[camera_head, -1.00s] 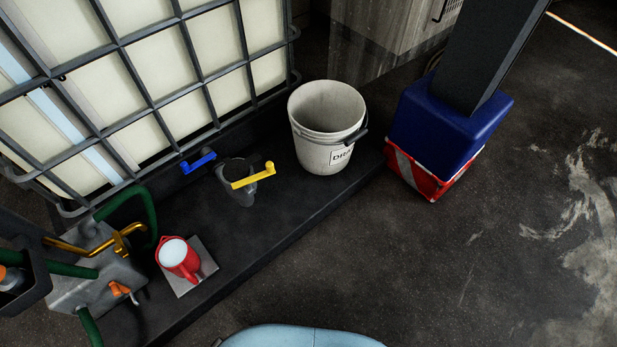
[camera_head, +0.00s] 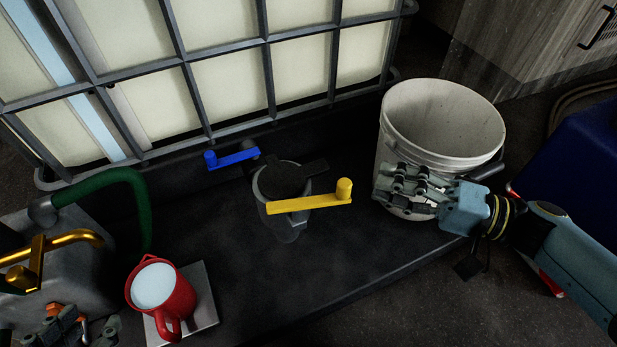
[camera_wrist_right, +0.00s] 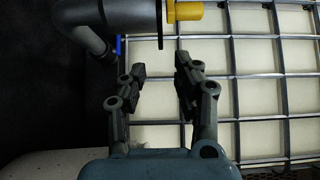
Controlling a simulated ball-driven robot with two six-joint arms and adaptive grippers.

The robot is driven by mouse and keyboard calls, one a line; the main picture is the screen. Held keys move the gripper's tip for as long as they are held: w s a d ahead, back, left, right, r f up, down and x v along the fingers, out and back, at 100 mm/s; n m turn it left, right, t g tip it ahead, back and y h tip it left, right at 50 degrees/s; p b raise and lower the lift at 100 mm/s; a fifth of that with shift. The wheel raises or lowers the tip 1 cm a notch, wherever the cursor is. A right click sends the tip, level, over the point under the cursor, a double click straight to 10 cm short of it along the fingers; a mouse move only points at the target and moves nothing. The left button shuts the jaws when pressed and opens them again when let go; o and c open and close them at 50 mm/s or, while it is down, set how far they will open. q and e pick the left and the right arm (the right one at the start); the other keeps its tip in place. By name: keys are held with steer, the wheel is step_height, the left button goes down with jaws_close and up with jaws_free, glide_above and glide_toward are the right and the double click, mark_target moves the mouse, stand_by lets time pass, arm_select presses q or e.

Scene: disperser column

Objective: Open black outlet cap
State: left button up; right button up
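The black outlet cap (camera_head: 284,180) sits on the grey outlet (camera_head: 285,225) at the foot of the caged tank. A yellow lever (camera_head: 310,203) crosses in front of it, and a blue lever (camera_head: 232,159) is behind to the left. My right gripper (camera_head: 382,184) is in front of the white bucket, right of the cap and apart from it. In the right wrist view its fingers (camera_wrist_right: 160,68) are spread and empty, below the yellow lever (camera_wrist_right: 186,11) and grey pipe (camera_wrist_right: 110,16). My left gripper (camera_head: 66,325) shows partly at the bottom left; its opening is unclear.
The white bucket (camera_head: 442,120) stands to the right on the dark platform. A red jug (camera_head: 180,300) with white contents is on a pale plate (camera_head: 203,292) at the lower left, near a green hose (camera_head: 135,185) and brass tap (camera_head: 38,262). The platform's middle front is clear.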

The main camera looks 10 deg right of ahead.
mark_target(327, 167)
steer(key=x, duration=1)
steer(key=shift+p, duration=0.35)
jaws_close()
